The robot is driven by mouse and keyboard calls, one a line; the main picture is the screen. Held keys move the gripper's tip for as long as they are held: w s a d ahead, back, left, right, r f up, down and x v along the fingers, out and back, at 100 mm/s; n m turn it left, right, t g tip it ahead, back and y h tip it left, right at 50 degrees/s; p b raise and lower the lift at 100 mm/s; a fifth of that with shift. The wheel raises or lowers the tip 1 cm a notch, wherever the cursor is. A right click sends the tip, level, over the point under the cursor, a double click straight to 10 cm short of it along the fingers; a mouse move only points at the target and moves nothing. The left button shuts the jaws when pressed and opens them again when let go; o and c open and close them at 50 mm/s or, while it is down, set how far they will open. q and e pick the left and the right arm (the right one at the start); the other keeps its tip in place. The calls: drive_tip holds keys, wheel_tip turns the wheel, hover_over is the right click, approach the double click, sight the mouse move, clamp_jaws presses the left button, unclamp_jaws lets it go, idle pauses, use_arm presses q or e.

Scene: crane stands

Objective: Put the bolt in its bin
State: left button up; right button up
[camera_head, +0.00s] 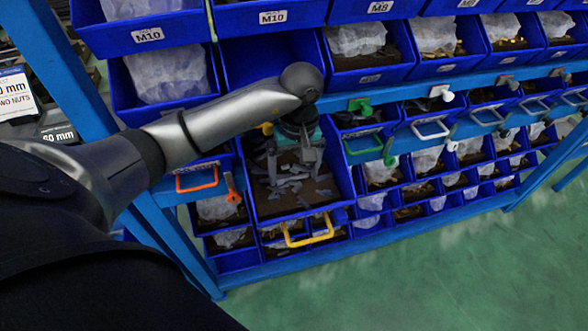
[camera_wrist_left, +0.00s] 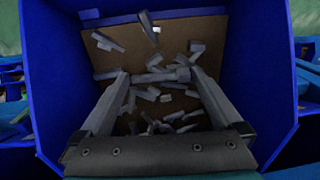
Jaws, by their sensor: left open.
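My left gripper (camera_head: 296,172) points down into a large blue bin (camera_head: 338,172) pulled out of the rack. The bin's floor is brown and several loose grey bolts (camera_head: 292,193) lie scattered on it. In the left wrist view the gripper (camera_wrist_left: 157,74) is open, with its two fingers spread inside the bin (camera_wrist_left: 262,60). One grey bolt (camera_wrist_left: 158,77) shows between the fingertips, among other bolts (camera_wrist_left: 186,120). I cannot tell whether the fingers touch it, or which bolt the task means. My right gripper is not in view.
Blue bins labelled M10 (camera_head: 148,34) and M8 hang above. Smaller bins with plastic bags and coloured handles, such as a yellow handle (camera_head: 308,239) and a green handle (camera_head: 362,150), stand around. The green floor (camera_head: 470,270) in front is clear.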

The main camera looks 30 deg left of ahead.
sight(298, 178)
use_arm(q)
wheel_tip(298, 178, up, 12)
drive_tip(key=shift+w+d+p, duration=0.25)
drive_tip(key=shift+p, duration=0.1)
